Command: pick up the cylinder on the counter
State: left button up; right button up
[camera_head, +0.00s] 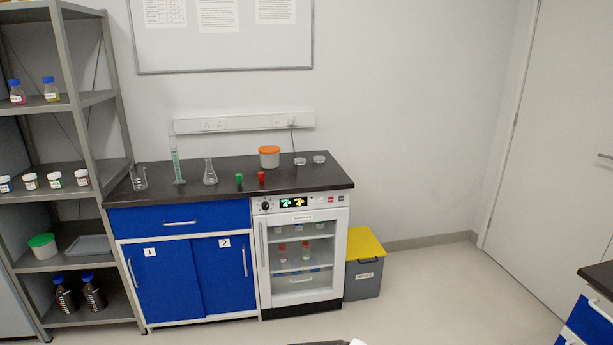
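A tall, thin, clear graduated cylinder (176,162) with greenish markings stands upright on the dark counter (312,178), towards its left end and near the wall. A glass beaker (139,179) is to its left and a conical flask (210,173) to its right, both apart from it. Neither of my grippers shows in the head view. A small dark and white part at the bottom edge is too cut off to tell.
A green item (239,179), a red item (262,178), an orange-lidded tub (269,157) and two small dishes (300,161) share the counter. A metal shelf (85,170) stands at left, a yellow-lidded bin (364,270) at right. Open floor lies right of the bin.

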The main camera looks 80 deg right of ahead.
aim_at(179, 181)
jog(key=z, duration=2.3)
